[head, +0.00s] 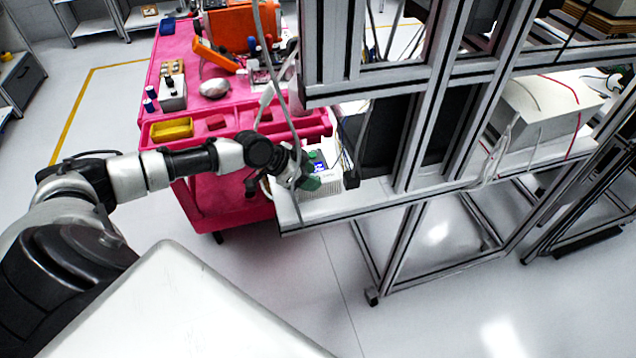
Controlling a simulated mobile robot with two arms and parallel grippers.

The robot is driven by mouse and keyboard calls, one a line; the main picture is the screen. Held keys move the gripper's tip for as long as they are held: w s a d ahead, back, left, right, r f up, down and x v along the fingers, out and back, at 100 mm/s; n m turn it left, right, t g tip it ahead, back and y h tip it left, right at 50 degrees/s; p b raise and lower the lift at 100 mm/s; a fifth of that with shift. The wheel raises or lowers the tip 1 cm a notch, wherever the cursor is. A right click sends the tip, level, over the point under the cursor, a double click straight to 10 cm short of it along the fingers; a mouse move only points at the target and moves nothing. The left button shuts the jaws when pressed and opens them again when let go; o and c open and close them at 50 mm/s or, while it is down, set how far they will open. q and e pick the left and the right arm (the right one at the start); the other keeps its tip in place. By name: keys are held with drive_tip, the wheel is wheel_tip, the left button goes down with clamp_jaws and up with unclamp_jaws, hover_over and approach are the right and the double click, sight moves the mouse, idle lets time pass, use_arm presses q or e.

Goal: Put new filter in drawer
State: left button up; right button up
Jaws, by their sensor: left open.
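My left arm reaches in from the left, and my left gripper (311,173) is open at the front left of the metal rack. Its dark green fingers are in front of a small white device (328,180) with a blue display, partly hiding it. I cannot tell whether they touch it. I cannot pick out a new filter for certain. No drawer is clearly recognisable; the pink cart (205,195) has a shallow front tray section holding a yellow bin (172,128) and a small red block (216,122). My right gripper is not in view.
The metal frame rack (405,150) stands right of my gripper, with loose cables hanging around it. An orange case (232,27), a silver rounded object (214,88) and blue-capped bottles (150,98) sit on the cart. A grey cabinet (24,82) stands far left. Floor at left is clear.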

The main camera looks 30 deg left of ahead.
use_arm(q)
drive_tip(key=x, duration=0.3)
drive_tip(key=shift+w+f, duration=0.15)
drive_tip(key=shift+c, duration=0.3)
drive_tip(key=c, duration=0.6)
